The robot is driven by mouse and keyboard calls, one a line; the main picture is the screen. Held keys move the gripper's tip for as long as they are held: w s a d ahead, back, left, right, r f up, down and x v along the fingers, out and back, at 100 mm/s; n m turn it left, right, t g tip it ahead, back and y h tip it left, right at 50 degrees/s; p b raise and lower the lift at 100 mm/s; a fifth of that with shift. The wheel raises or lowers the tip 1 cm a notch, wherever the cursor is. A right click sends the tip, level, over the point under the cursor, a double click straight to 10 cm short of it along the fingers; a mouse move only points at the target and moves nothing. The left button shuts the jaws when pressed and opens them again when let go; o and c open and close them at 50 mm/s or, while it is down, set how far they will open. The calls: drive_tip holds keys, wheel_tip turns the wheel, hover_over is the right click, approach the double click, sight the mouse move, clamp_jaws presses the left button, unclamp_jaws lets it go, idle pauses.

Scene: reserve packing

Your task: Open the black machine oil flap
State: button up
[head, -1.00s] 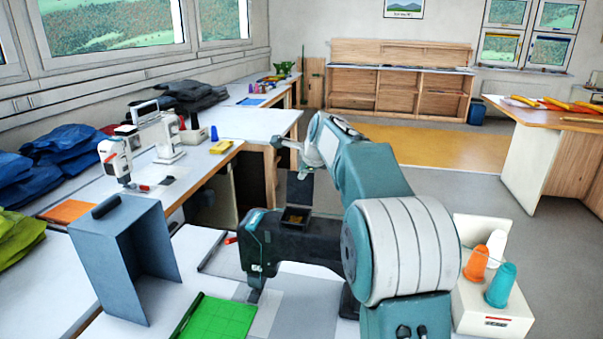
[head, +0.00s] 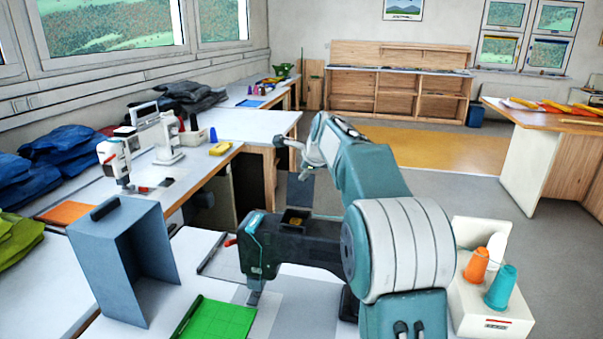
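The black machine (head: 318,256) stands on the white table in the middle of the head view, partly hidden by my arm. Its small dark flap (head: 300,190) stands raised at the far side of a square opening (head: 295,220) in the top. A yellowish part shows inside the opening. My gripper (head: 296,156) is above the raised flap, near its top edge, and looks empty. I cannot tell whether it touches the flap, and its fingers are too small and turned to show whether they are open.
A blue-grey open box (head: 120,255) stands left of the machine, with a green mat (head: 216,318) in front. A white thread stand (head: 490,302) with orange and teal spools is at the right. A white sewing machine (head: 150,142) is on the back-left table.

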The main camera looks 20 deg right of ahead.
drive_tip(key=shift+d+f, duration=0.3)
drive_tip(key=shift+d, duration=0.05)
drive_tip(key=v, duration=1.2)
drive_tip(key=shift+a+r, duration=0.15)
drive_tip(key=shift+a, duration=0.2)
drive_tip(key=shift+d, duration=0.25)
drive_tip(key=shift+w, duration=0.1)
